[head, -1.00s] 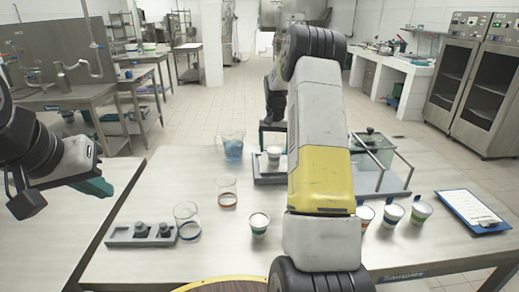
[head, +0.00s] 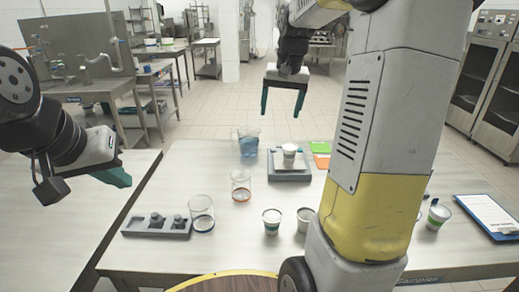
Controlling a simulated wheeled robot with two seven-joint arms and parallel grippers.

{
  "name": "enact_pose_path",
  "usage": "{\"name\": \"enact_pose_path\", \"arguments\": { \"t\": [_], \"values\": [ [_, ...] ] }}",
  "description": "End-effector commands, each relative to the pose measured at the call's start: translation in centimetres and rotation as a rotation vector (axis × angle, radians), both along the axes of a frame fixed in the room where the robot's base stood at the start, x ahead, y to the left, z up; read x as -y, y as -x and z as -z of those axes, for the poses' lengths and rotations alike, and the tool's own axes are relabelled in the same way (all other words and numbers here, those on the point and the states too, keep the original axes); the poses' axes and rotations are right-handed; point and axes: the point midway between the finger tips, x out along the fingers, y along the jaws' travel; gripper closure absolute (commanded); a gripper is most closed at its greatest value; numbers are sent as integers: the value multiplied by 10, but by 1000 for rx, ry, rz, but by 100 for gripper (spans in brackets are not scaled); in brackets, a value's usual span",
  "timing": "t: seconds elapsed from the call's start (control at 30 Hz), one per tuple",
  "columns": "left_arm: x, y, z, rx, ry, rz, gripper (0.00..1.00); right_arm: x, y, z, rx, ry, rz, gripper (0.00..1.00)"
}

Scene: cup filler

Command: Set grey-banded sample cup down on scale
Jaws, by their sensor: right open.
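A small white sample cup (head: 289,149) stands upright on the grey scale (head: 290,177) in the head view. Its band is too small to make out clearly, so I cannot be sure it is the grey one. My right gripper (head: 281,110) is open and empty, above and beyond the scale, its two green fingers spread and clear of the cup. My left gripper (head: 117,177) is at the left over the table edge, away from the cups. Only part of its green fingers shows, and I cannot tell whether it is open.
A blue-filled beaker (head: 248,146) stands left of the scale. Two glass beakers (head: 241,188) (head: 202,218) and a grey weight block (head: 156,229) are nearer. Sample cups (head: 271,221) (head: 304,217) (head: 437,217) stand in front. A clipboard (head: 487,214) lies right. My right arm hides part of the table.

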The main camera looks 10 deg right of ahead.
Motion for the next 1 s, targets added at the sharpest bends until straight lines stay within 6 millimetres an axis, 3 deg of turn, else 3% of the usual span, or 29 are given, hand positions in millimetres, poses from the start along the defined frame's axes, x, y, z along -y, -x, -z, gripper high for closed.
{"name": "enact_pose_path", "arguments": {
  "t": [0.03, 0.2, 0.4, 0.5, 0.7, 1.0],
  "values": [
    [0, 0, 0, 0, 0, 0, 100, -11, 22, -11, 29, -5, -27, 22],
    [0, 0, 0, 0, 0, 0, 100, -46, 93, -27, 114, -18, -121, 22],
    [0, 0, 0, 0, 0, 0, 100, -79, 174, -20, 209, -29, -225, 22],
    [0, 0, 0, 0, 0, 0, 100, -90, 204, -10, 248, -32, -263, 22],
    [0, 0, 0, 0, 0, 0, 100, -100, 235, 5, 288, -34, -305, 22],
    [0, 0, 0, 0, 0, 0, 100, -102, 239, 8, 291, -34, -312, 22]
  ]
}}
